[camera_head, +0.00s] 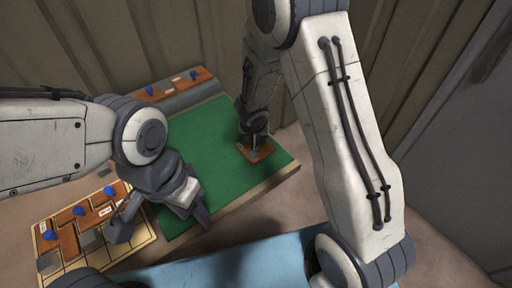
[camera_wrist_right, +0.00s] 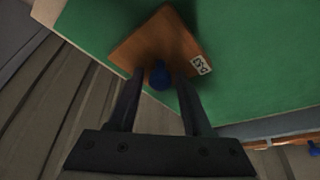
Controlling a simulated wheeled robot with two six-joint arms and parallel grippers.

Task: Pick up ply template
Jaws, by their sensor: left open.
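The ply template is a flat brown plate (camera_head: 258,151) with a blue knob, lying on the green mat near its right edge. It fills the upper middle of the right wrist view (camera_wrist_right: 140,46), with a small white marked label at one corner. My right gripper (camera_head: 254,138) is over it, pointing down. In the wrist view its two fingers (camera_wrist_right: 159,76) stand on either side of the blue knob, with a narrow gap showing. Contact with the knob is not clear. My left gripper (camera_head: 161,222) is open and empty, above the mat's left edge and a wooden tray.
The wooden tray (camera_head: 120,255) at the lower left holds several brown pieces with blue knobs. A brown strip (camera_head: 178,83) with blue knobs lies behind the green mat (camera_head: 205,150). A blue surface (camera_head: 240,262) is in front. A ribbed wall (camera_head: 170,35) stands behind.

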